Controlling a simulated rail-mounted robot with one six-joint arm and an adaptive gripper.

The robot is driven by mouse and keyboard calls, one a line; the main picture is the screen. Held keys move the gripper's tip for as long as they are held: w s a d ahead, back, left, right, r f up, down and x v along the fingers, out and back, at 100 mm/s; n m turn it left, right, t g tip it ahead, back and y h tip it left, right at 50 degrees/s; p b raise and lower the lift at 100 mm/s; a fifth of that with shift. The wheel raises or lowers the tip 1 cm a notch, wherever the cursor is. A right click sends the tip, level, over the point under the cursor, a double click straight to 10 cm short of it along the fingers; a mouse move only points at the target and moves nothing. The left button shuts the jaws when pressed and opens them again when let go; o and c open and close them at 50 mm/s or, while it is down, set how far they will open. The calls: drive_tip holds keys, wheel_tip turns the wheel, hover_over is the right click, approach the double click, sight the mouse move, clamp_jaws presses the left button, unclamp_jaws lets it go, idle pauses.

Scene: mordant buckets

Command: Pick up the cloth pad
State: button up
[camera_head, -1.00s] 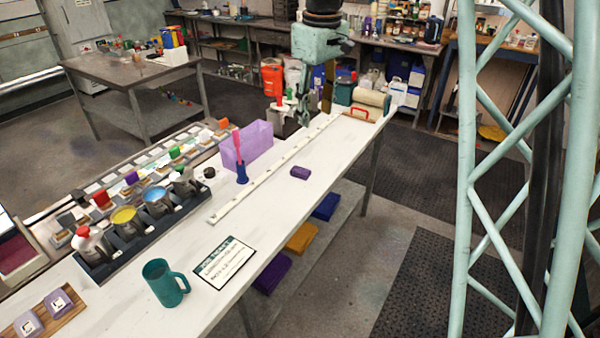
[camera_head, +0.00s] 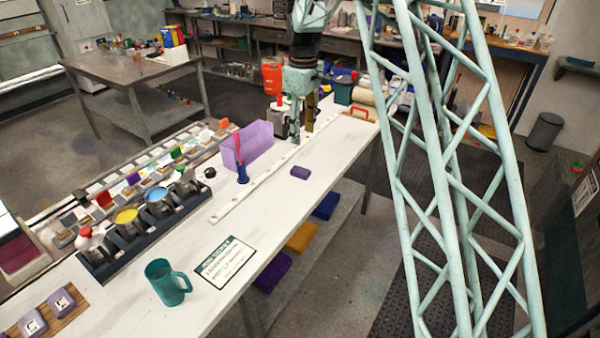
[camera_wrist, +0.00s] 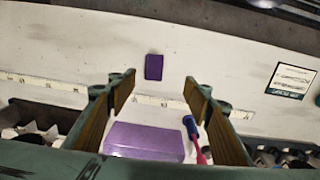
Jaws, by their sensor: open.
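The cloth pad (camera_head: 300,172) is a small purple block lying flat on the white bench top, apart from the things around it. In the wrist view the pad (camera_wrist: 154,67) lies just beyond the fingertips, roughly in line with the gap between them. My gripper (camera_head: 301,135) is above the bench, behind the pad in the head view. In the wrist view its two fingers (camera_wrist: 159,82) are spread wide with nothing held between them.
A translucent purple bin (camera_head: 258,140) and a blue tool with a pink handle (camera_head: 241,172) stand left of the pad. A white strip (camera_head: 232,208) runs along the bench. A teal mug (camera_head: 160,285) and a printed card (camera_head: 222,263) are nearer. The bench around the pad is clear.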

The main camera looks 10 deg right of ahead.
hover_over(300, 169)
wheel_tip(300, 169, down, 4)
drive_tip(key=shift+s+f+n, duration=0.1)
drive_tip(key=shift+f+n, duration=0.1)
drive_tip(key=shift+n, duration=0.2)
drive_tip(key=shift+f, duration=0.15)
drive_tip(key=shift+f, duration=4.15)
drive_tip(key=shift+f, duration=2.6)
drive_tip(key=c, duration=0.8)
